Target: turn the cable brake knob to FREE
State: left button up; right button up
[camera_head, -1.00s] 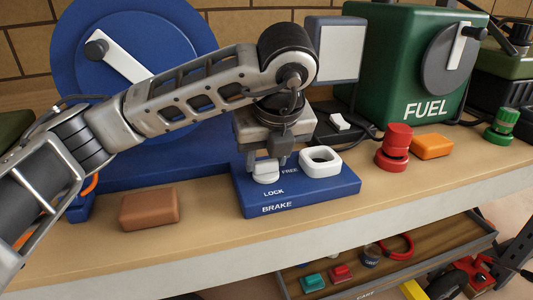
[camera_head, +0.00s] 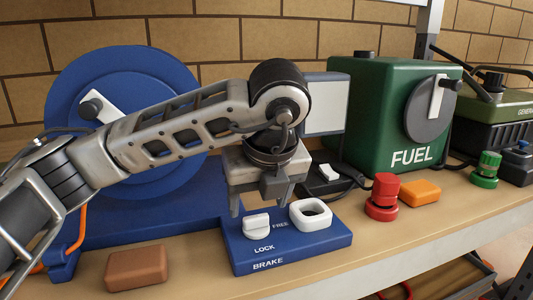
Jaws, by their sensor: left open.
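The brake knob (camera_head: 256,226) is white, with a raised grip, on a blue block (camera_head: 290,244) marked BRAKE. FREE is printed to the knob's right and LOCK below it. I cannot tell for sure which word the knob points to. A white ring-shaped piece (camera_head: 310,213) sits at the right of the same block. My left gripper (camera_head: 262,203) is open and empty, pointing down, with its fingertips above and a little behind the knob, apart from it. My right gripper is out of view.
A blue cable reel (camera_head: 150,80) stands behind my left arm. A brown block (camera_head: 137,268) lies left of the brake block. To the right are a red knob (camera_head: 382,198), an orange block (camera_head: 419,191) and a green FUEL can (camera_head: 380,120). The bench front (camera_head: 400,262) is clear.

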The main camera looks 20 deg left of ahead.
pick_arm(q)
jog(key=v, duration=1.2)
jog(key=shift+s+r+p, duration=0.15)
jog(key=shift+r+p, duration=0.05)
jog(key=shift+p, duration=0.1)
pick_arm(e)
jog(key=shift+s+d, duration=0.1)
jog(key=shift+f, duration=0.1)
